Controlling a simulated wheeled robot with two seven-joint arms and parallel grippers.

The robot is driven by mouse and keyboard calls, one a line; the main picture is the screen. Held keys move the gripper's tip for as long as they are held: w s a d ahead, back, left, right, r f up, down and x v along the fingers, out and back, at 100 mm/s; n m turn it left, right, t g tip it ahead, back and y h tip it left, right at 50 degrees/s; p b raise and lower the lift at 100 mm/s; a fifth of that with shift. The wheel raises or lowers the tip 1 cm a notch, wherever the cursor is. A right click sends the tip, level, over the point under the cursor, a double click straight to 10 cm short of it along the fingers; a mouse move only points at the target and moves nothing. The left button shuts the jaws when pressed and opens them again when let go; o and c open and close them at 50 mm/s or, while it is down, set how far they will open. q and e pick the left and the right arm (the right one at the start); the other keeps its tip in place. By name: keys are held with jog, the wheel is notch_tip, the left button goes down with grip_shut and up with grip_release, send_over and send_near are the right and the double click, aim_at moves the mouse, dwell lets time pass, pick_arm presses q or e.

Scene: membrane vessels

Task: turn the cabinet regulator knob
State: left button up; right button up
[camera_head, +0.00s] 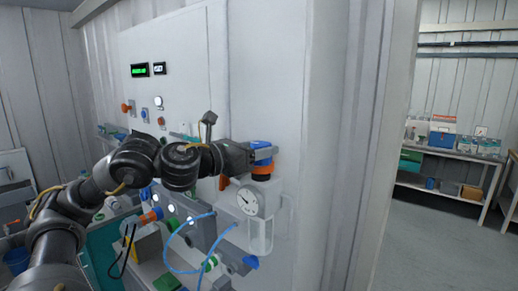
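The regulator (258,207) is a clear-bowled unit with a round white dial gauge (247,201), fixed on the side of the cabinet. Its knob (261,145) on top is blue, with an orange and dark collar (262,172) below it. My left arm reaches in from the left, and my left gripper (263,153) is at the knob. One grey finger crosses the near side of the knob, and the other finger is hidden. I cannot tell whether the fingers press on it. My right gripper is out of view.
The white cabinet (185,50) carries a green display (138,70), and an orange knob (126,107). Blue tubes (190,272) loop below the regulator among valves and fittings. A wall edge stands just right of it. Farther right are open floor and a shelf (445,152) with boxes.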

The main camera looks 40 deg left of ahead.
pick_arm(q)
jog(key=shift+c, duration=1)
jog(key=h+b, duration=0.1)
jog(key=m+h+b, duration=0.1)
jog(key=b, duration=0.1)
jog(key=m+g+h+b, duration=0.1)
jog(key=shift+a+f+h+b, duration=0.15)
jog(key=shift+f+h+b, duration=0.1)
jog(key=shift+h+b, duration=0.15)
jog(key=shift+r+m+g+h+b, duration=0.15)
jog(key=shift+m+g+h, duration=0.25)
jog(key=shift+m+h, duration=0.2)
jog(key=shift+r+m+g+h+b, duration=0.15)
jog(key=shift+m+g+h, duration=0.25)
jog(key=shift+m+h, duration=0.2)
jog(key=o, duration=0.9)
jog(key=shift+o, duration=0.5)
jog(key=shift+s+r, duration=0.1)
